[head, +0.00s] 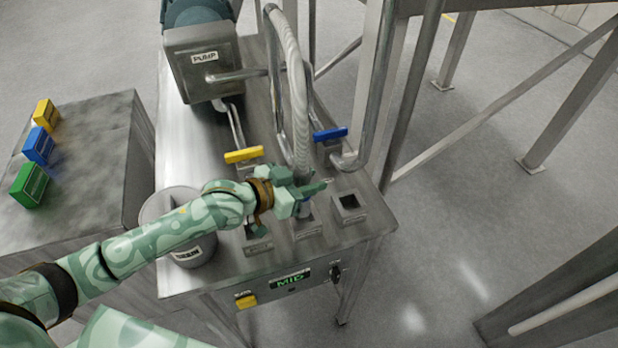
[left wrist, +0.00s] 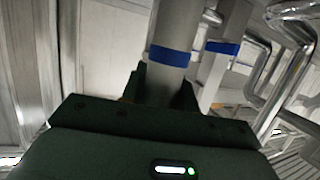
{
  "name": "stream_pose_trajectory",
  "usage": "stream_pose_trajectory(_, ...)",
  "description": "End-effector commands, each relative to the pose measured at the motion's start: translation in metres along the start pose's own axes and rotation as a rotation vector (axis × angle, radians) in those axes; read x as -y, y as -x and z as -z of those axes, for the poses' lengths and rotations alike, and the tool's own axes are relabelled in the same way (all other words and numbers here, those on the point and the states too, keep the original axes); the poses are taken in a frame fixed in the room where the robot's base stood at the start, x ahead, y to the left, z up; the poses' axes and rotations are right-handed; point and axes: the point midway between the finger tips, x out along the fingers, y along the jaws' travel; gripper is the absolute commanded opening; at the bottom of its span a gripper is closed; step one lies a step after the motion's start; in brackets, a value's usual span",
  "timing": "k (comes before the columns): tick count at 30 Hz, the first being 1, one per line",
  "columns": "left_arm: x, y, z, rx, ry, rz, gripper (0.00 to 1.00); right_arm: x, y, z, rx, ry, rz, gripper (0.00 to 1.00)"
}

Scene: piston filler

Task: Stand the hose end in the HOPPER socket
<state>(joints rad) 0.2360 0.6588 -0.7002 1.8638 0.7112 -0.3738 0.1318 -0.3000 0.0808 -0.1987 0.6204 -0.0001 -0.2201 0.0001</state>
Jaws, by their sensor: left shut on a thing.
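A grey ribbed hose (head: 299,110) arcs up over the steel table and comes down into my left gripper (head: 303,190). The gripper is shut around the hose near its lower end. In the left wrist view the hose (left wrist: 178,25) passes between the fingers and carries a blue band (left wrist: 169,56). In the head view the hose end points down at the middle of a row of three square sockets; I cannot tell whether it is inside. The right socket (head: 349,203) is open and empty. The left socket is partly hidden by my gripper. The socket labels are too small to read. My right gripper is not in view.
A grey drain bucket (head: 186,250) stands left of the sockets. A yellow-handled valve (head: 244,155) and a blue-handled valve (head: 330,134) sit behind them. The pump box (head: 205,60) is farther back. The front panel has a display reading MID (head: 291,281) and a yellow button (head: 246,300).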

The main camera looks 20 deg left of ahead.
Motion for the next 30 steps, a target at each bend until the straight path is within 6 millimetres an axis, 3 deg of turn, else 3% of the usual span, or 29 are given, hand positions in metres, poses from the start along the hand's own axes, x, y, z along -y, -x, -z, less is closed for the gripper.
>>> stream_pose_trajectory(16, 0.0, -0.002, -0.003, -0.002, -0.001, 0.0, 0.0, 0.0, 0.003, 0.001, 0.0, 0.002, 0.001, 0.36)
stream_pose_trajectory(30, 0.0, -0.009, -0.025, -0.002, -0.001, 0.0, 0.0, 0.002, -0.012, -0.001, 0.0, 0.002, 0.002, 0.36)
